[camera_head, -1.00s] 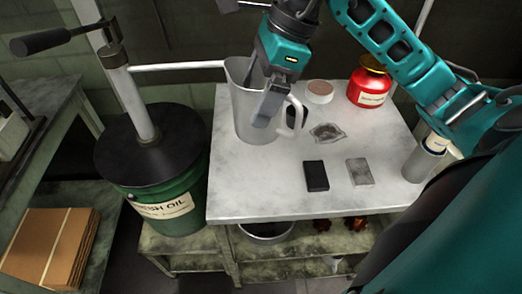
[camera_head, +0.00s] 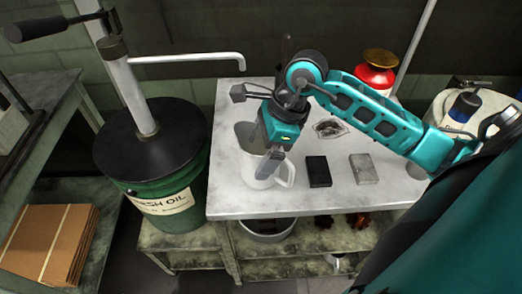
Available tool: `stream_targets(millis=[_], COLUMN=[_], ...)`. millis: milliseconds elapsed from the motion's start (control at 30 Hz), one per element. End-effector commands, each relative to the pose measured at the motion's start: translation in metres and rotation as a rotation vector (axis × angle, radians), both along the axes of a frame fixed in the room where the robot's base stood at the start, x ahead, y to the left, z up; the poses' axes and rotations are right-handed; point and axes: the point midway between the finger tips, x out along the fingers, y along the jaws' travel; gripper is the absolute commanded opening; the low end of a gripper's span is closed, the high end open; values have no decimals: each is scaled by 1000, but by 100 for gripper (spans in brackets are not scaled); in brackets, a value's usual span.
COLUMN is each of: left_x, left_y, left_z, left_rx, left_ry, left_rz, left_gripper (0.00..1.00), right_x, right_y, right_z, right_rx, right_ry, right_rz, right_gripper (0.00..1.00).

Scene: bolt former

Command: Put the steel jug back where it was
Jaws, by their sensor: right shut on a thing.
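The steel jug (camera_head: 250,176) is at the left front part of the pale-topped table (camera_head: 330,195). It looks upright, with its handle (camera_head: 288,173) on the right. My right gripper (camera_head: 268,168) comes down from above and is shut on the jug near its handle side. The gripper hides part of the jug's rim and body. The jug's base appears to be at the tabletop, but I cannot tell if it bears fully on it. My left gripper is not in view.
A green oil drum (camera_head: 178,222) with a pump and spout (camera_head: 190,57) stands left of the table. A black block (camera_head: 318,171), a grey block (camera_head: 363,168) and a dark rag (camera_head: 330,129) lie right of the jug. A red can (camera_head: 375,78) stands behind my right arm.

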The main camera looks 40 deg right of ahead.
Motion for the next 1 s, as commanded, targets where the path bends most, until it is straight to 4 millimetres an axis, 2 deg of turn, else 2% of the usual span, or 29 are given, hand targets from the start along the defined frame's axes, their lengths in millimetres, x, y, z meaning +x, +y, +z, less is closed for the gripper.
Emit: stream_targets(millis=[67, 433, 467, 500, 733, 867, 1000], left_x=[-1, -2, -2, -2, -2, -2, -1], left_y=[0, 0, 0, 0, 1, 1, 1], left_z=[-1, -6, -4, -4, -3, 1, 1], left_rx=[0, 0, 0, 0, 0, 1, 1], left_ry=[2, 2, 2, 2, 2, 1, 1], left_rz=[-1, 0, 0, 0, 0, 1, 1], left_gripper=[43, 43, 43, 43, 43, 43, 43], right_x=[0, 0, 0, 0, 0, 0, -4], right_y=[1, 0, 0, 0, 0, -2, -11], right_z=[-6, -11, -9, -9, -8, -1, 22], right_rx=[2, 0, 0, 1, 1, -1, -5], right_ry=[-1, -3, -2, -1, -1, -3, -5], right_rz=[0, 1, 1, 1, 1, 0, 0], right_gripper=[48, 48, 96, 100, 100, 100, 100])
